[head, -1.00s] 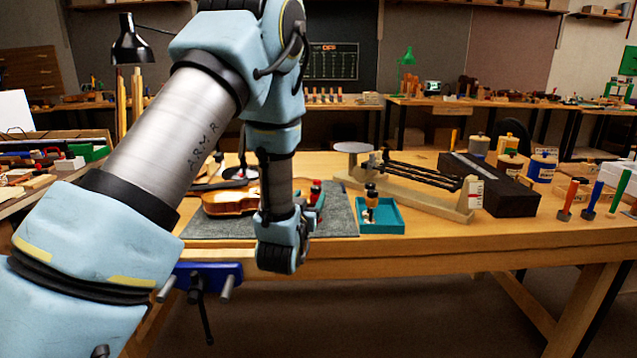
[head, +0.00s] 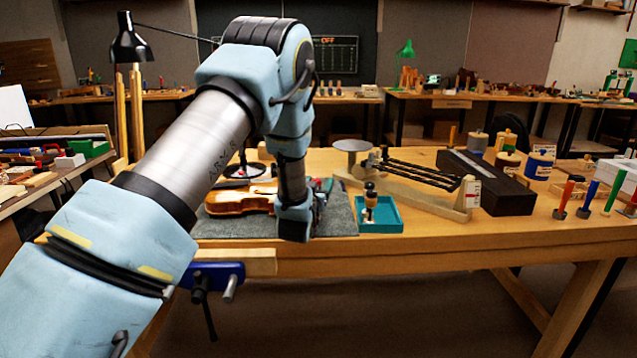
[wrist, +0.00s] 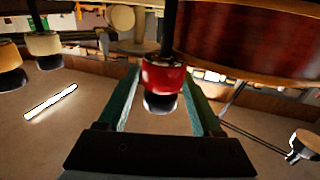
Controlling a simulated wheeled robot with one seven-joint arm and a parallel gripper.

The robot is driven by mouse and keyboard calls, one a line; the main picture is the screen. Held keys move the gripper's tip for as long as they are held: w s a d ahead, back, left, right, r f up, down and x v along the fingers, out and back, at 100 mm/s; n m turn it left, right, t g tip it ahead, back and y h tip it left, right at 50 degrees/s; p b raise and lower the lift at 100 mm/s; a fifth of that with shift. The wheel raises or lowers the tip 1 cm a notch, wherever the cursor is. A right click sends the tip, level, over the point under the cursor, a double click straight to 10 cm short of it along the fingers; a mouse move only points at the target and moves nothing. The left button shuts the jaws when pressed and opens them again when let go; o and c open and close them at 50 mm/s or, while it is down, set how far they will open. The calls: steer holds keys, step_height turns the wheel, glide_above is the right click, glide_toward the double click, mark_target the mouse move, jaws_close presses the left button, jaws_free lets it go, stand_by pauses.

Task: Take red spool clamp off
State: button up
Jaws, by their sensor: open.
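The red spool clamp (wrist: 163,77) shows in the wrist view, upright on a dark rod beside the edge of the violin (wrist: 250,42). My gripper (wrist: 160,98) is open, its two green fingers on either side of the red spool. I cannot tell whether either finger touches it. In the head view the violin (head: 238,202) lies on a grey mat (head: 335,222), and my arm hides the red clamp and most of the gripper.
Pale spools (wrist: 44,43) stand at the left in the wrist view. A teal tray (head: 391,225) holding a small clamp (head: 371,203) sits right of the mat. A wooden rack with dark rods (head: 430,190) and a black box (head: 490,185) stand further right.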

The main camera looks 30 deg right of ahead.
jaws_close()
stand_by(0.5)
